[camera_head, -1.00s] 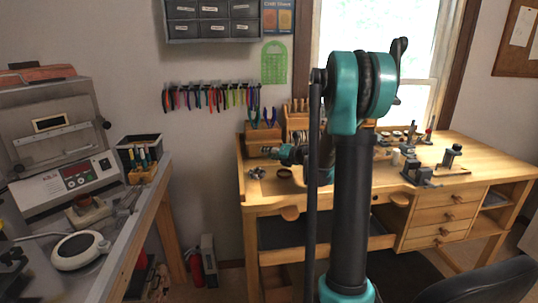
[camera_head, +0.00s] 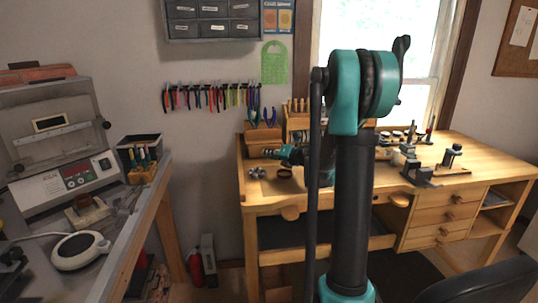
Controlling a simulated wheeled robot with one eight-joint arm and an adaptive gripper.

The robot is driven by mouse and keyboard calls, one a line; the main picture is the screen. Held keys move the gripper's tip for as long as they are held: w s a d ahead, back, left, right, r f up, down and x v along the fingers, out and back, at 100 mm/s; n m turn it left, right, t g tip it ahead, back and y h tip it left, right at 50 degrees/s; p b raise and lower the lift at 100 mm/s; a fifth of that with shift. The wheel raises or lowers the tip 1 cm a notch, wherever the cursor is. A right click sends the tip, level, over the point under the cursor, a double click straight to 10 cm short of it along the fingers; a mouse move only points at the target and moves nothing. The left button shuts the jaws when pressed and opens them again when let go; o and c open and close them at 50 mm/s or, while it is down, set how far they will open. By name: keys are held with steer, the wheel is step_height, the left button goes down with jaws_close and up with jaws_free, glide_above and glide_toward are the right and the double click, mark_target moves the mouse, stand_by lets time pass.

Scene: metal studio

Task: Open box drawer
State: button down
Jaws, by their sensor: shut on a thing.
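A small wooden box (camera_head: 258,138) stands at the back left of the wooden workbench, under the tool rack. My gripper (camera_head: 270,153) is at the front of this box, coming in from the right, with its teal and dark parts small in the picture. It is shut at the box front, apparently on the drawer's handle. The handle is hidden by the fingers, and I cannot tell how far the drawer stands out.
The workbench (camera_head: 262,199) holds a small dark ring (camera_head: 284,173), metal bits (camera_head: 257,173) and a vise (camera_head: 418,173) on the right. A wooden organiser (camera_head: 298,121) stands right of the box. A grey side table (camera_head: 121,232) is at left, a dark chair (camera_head: 490,283) at lower right.

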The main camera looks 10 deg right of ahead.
steer(key=s, duration=0.8)
steer(key=shift+s, duration=0.3)
steer(key=c, duration=1.5)
jaws_free()
